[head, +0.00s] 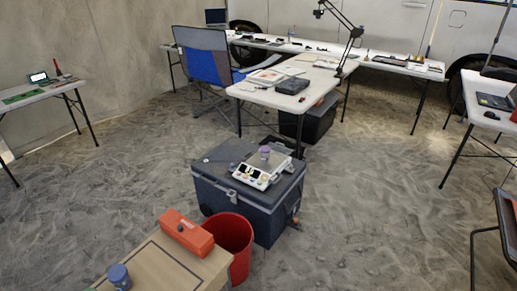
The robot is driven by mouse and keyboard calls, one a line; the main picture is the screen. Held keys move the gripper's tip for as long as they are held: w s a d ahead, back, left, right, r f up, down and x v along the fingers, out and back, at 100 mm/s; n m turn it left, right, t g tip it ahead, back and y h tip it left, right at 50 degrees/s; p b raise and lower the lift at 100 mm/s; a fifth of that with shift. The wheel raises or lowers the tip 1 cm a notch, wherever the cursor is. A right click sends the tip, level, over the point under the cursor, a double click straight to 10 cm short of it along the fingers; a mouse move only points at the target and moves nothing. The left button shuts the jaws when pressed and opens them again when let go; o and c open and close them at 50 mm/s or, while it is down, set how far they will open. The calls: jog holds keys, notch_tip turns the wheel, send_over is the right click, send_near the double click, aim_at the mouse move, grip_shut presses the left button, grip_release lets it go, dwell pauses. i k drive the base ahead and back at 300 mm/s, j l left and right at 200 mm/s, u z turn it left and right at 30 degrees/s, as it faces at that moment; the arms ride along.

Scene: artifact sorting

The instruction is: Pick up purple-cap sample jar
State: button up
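A small jar with a purple cap (265,152) stands upright on a white scale (259,172). The scale rests on the lid of a dark grey-blue cooler box (255,213) on the sandy floor. A second jar, with a bluish cap (119,273), stands on a wooden crate at the bottom left. My gripper is not in view.
A red toolbox (187,233) lies on the wooden crate (160,262), and a red bin (233,235) stands beside the cooler. White tables (255,91) stand behind, with a blue chair (207,65). Sandy floor is open left and right of the cooler.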

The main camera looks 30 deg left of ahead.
aim_at(264, 157)
jog(key=i, duration=1.45)
jog(key=i+u, duration=0.85)
jog(key=i+l+u, duration=0.2)
jog(key=i+u, duration=0.85)
jog(key=u, duration=0.25)
jog(key=i+l+u, duration=0.2)
jog(key=u, duration=0.2)
